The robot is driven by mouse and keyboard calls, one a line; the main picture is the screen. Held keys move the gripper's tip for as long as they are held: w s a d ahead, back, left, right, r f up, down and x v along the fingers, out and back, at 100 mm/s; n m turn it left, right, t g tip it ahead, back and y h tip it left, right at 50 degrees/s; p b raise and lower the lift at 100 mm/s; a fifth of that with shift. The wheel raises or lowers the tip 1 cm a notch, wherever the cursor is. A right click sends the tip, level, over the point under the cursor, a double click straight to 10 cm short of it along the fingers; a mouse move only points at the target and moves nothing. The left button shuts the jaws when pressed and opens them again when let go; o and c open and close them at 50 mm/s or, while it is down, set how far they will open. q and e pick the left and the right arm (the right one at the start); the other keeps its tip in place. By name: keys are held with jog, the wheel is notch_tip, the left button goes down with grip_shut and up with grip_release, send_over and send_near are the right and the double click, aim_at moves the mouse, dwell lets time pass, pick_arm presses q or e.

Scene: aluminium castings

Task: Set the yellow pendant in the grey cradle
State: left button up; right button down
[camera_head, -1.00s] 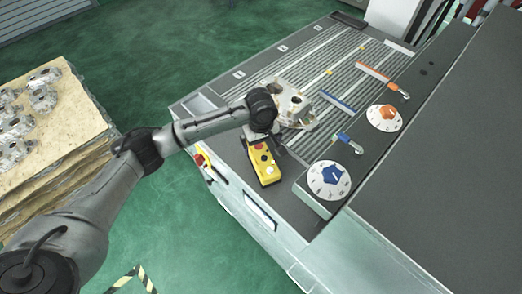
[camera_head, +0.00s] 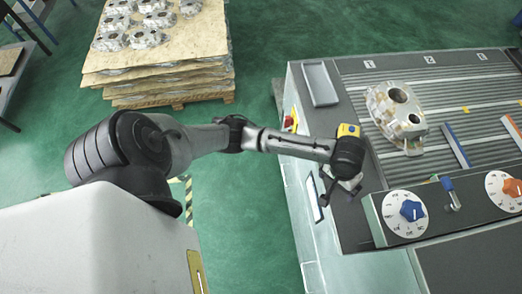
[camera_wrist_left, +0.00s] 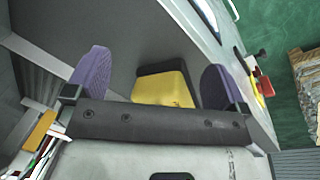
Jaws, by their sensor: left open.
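The yellow pendant (camera_head: 347,130) lies on the dark left part of the machine table, mostly hidden behind my left wrist in the head view. In the left wrist view the pendant (camera_wrist_left: 165,90) shows yellow with a black end, between and beyond the two purple fingers. My left gripper (camera_head: 340,188) is open and empty; whether it touches the pendant cannot be told. A shallow grey rectangular holder (camera_head: 320,82) at the table's far left corner may be the grey cradle, and looks empty. My right gripper is not in view.
An aluminium casting (camera_head: 397,108) sits on the slotted plate right of my wrist. Dials with a blue knob (camera_head: 411,210) and an orange knob (camera_head: 512,187) stand in front. A red button (camera_head: 290,121) is on the table's left side. A pallet of castings (camera_head: 155,62) stands on the floor.

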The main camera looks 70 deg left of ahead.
pick_arm(q)
jog(key=s+d+f+m+t+h, duration=0.1)
jog(key=s+d+f+m+t, duration=0.2)
jog(key=s, duration=0.9)
jog(key=s+a+m+y, duration=0.2)
jog(key=s+a, duration=0.3)
jog(key=s, duration=0.6)
jog(key=shift+s+a+f+m+g, duration=0.2)
jog(key=shift+a+f+m+g, duration=0.15)
jog(key=shift+m, duration=0.55)
